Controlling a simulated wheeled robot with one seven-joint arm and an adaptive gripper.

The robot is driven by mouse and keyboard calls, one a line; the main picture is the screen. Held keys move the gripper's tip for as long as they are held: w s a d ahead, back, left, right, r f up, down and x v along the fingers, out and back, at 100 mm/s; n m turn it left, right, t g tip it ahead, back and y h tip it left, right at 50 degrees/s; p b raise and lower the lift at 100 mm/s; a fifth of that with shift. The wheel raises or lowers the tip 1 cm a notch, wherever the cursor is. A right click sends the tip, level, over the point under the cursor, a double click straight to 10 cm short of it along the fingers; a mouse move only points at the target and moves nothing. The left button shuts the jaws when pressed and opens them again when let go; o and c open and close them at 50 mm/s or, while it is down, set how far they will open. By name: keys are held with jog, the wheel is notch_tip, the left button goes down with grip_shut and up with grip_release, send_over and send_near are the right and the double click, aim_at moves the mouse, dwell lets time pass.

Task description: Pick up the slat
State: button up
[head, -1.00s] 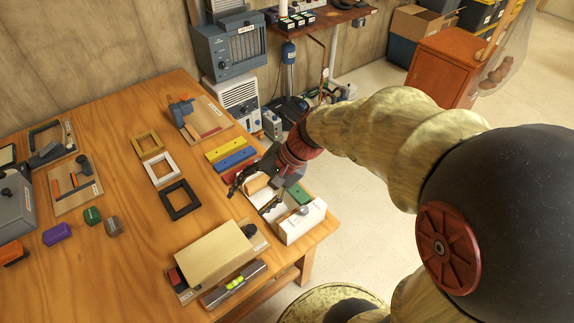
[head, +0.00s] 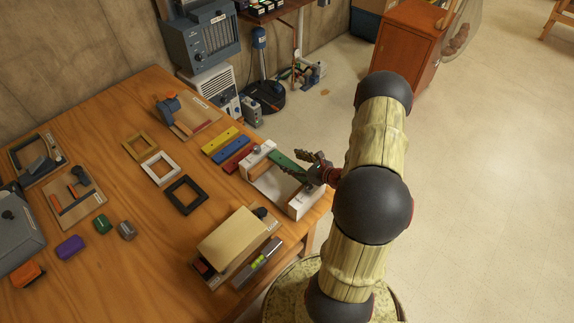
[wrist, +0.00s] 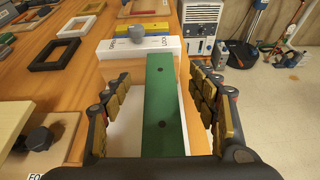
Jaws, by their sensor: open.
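A green slat (head: 284,160) lies in a white holder (head: 305,203) at the table's right edge. My gripper (head: 298,164) is open above the holder, one finger on each side of the slat. The wrist view also shows my gripper (wrist: 161,76) open, with a gap between each finger and the slat. The slat's near end is hidden by my gripper.
Red (head: 238,157), blue (head: 229,149) and yellow (head: 220,140) slats lie side by side left of the holder. Black (head: 185,195), white (head: 160,168) and tan frames lie farther left. A wooden block fixture (head: 238,235) stands in front. Floor is open at right.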

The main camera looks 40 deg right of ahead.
aim_at(279, 157)
jog(key=shift+x, duration=0.95)
jog(key=x, duration=0.2)
jog(key=b+x, duration=0.1)
jog(key=x, duration=0.1)
jog(key=shift+s+f, duration=0.15)
jog(key=shift+f, duration=0.25)
jog(key=shift+w+f, duration=0.15)
jog(key=shift+w, duration=0.35)
jog(key=shift+c, duration=0.5)
jog(key=c, duration=1.1)
jog(key=shift+c, duration=0.5)
